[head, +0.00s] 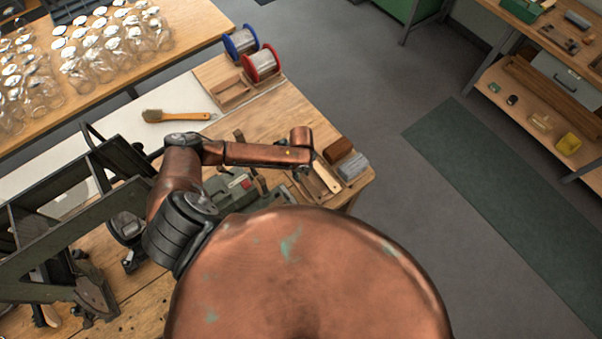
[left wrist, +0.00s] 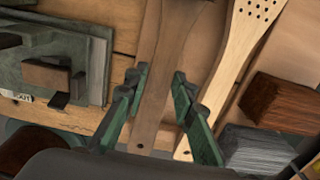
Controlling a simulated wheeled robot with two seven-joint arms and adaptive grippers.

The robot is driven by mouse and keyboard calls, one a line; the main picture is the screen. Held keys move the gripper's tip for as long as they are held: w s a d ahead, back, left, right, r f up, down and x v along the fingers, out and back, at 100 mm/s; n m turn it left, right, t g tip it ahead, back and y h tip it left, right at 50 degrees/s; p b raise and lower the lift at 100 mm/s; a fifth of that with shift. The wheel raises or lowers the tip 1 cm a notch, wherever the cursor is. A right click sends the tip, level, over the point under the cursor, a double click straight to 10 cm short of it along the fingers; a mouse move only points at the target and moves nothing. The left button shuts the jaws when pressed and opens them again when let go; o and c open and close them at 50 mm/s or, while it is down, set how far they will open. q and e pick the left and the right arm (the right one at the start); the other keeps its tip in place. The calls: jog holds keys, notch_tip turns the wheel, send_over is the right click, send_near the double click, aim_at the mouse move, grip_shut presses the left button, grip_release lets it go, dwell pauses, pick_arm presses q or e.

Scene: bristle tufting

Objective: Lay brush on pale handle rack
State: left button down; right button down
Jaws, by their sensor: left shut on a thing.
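My left gripper (left wrist: 159,75) is shut on a brown wooden handle (left wrist: 152,95) with a small hole at its end. The handle's far part runs out of the top of the left wrist view, so I cannot see whether it bears bristles. A paler handle with rows of small holes (left wrist: 243,30) lies just right of it, apart; in the head view this pale handle (head: 326,177) lies near the bench's right corner. Pale wood (left wrist: 215,45), possibly the rack, shows behind both handles. A brush with an orange-tan handle (head: 185,116) lies on the white bench strip. My right gripper is out of view.
A red-brown block (left wrist: 282,100) and a grey block (left wrist: 255,150) sit right of the handles. A green-grey machine (left wrist: 60,65) stands at left. Blue (head: 240,42) and red (head: 262,64) wire spools stand at the bench's back. Glass jars (head: 110,45) fill another table.

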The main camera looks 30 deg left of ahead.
aim_at(301, 175)
pick_arm(q)
jog(key=shift+f, duration=0.15)
jog(key=c, duration=1.6)
grip_release()
notch_tip(301, 175, up, 12)
jog(key=shift+r, duration=0.2)
